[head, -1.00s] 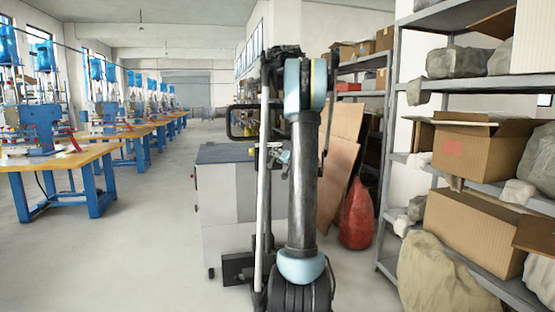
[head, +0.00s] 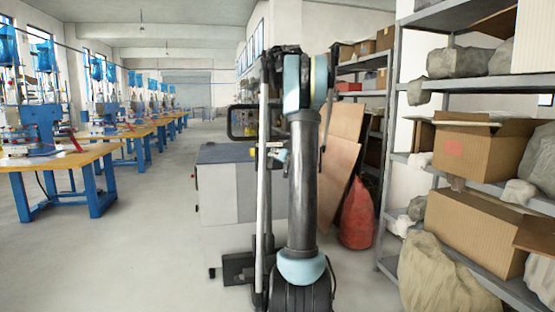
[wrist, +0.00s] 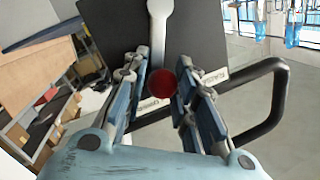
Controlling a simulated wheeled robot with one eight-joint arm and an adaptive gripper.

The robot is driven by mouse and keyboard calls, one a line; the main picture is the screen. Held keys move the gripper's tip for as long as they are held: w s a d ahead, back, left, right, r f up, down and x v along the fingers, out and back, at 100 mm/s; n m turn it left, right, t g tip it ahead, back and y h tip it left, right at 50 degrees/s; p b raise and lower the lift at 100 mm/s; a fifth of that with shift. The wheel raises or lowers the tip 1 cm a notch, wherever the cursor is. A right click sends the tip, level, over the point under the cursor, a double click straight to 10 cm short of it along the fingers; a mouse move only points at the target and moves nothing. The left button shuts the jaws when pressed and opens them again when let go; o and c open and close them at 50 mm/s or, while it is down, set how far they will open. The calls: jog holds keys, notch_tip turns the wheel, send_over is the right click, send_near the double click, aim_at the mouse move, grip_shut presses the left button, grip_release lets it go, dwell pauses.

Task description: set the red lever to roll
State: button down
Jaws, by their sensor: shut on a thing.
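In the wrist view, the red lever shows as a round red knob (wrist: 164,85) with a pale grey shaft (wrist: 159,28) running up the picture from it. A dark plate (wrist: 108,42) lies behind it, with two small white labels (wrist: 215,77) whose text I cannot read. My gripper (wrist: 164,68) has its two blue-grey fingers on either side of the knob and is shut on it.
A grey cabinet (head: 225,190) stands ahead, with a black handle frame (head: 243,122) above it; a black bar (wrist: 275,105) curves right of the fingers. Loaded shelves (head: 455,86) and a red sack (head: 356,215) stand right. Machine tables (head: 65,160) line the left. The left-centre floor is clear.

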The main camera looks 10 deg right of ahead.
jog(key=shift+a+r+n+g+h, duration=0.15)
jog(key=shift+a+n+g+h, duration=0.1)
jog(key=shift+a+n, duration=0.6)
jog(key=shift+a+r+n+g+h, duration=0.15)
jog(key=shift+a+n+h, duration=0.1)
jog(key=shift+a+n, duration=0.55)
jog(key=shift+d+n, duration=0.1)
jog(key=shift+n, duration=0.15)
jog(key=c, duration=1.3)
grip_release()
jog(key=shift+c, duration=0.2)
jog(key=shift+d, duration=0.1)
jog(key=v, duration=1.2)
jog(key=shift+f, duration=0.1)
